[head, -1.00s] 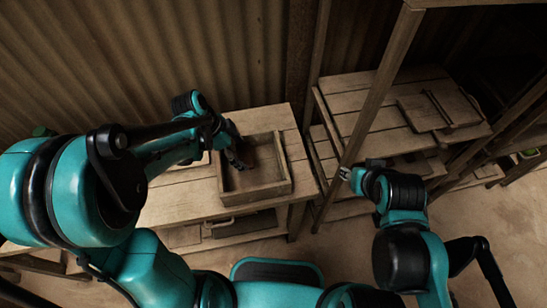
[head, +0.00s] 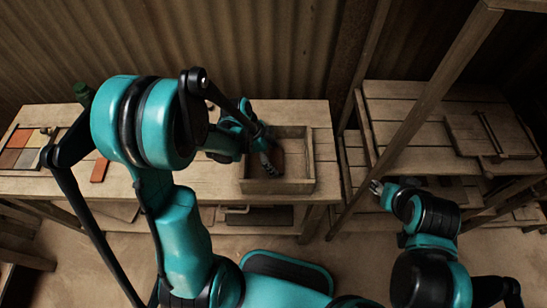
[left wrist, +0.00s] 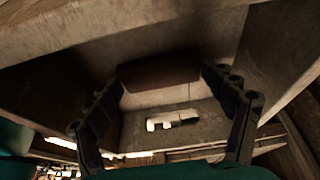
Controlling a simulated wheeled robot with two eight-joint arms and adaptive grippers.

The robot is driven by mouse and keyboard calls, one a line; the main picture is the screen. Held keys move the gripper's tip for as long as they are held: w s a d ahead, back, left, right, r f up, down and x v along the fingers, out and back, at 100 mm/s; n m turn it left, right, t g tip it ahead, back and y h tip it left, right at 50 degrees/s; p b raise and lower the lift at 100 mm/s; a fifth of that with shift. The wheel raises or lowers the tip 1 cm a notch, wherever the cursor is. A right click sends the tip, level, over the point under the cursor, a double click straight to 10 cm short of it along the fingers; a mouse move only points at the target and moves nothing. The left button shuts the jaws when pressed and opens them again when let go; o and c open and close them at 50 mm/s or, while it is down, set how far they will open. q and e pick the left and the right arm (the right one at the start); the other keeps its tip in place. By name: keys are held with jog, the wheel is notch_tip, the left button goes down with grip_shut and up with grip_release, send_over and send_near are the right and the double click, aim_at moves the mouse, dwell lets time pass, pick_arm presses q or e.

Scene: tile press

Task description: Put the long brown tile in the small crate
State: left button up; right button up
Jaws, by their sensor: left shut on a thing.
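The small crate (head: 278,187) is an open wooden box near the right end of the workbench. My left gripper (head: 268,157) reaches down into it from the left. It is shut on the long brown tile (head: 279,154), which is inside the crate walls. In the left wrist view the dark brown tile (left wrist: 160,74) spans between the two black fingers, with crate walls around it. I cannot tell whether the tile touches the crate floor. My right gripper (head: 376,187) is in the open to the right of the bench, away from the crate; its jaw state is unclear.
On the bench (head: 150,187) lie an orange-red tile (head: 100,170) and, at the left, a board of coloured tiles (head: 20,150). A wooden shelf (head: 395,110) with an upright post is on the right.

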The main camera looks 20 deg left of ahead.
pick_arm(q)
jog(key=shift+f, duration=0.2)
jog(key=o, duration=1.2)
jog(key=shift+r, duration=0.1)
jog(key=shift+c, duration=0.2)
jog(key=shift+r, duration=0.2)
jog(key=p+v, duration=0.4)
jog(key=v, duration=0.7)
jog(key=s+r+n+t+y, duration=0.4)
jog(key=s+r+n, duration=0.5)
jog(key=n, duration=0.5)
jog(key=shift+d+r+n+t, duration=0.2)
jog(key=shift+r+n+t, duration=0.2)
jog(key=shift+r+t, duration=0.45)
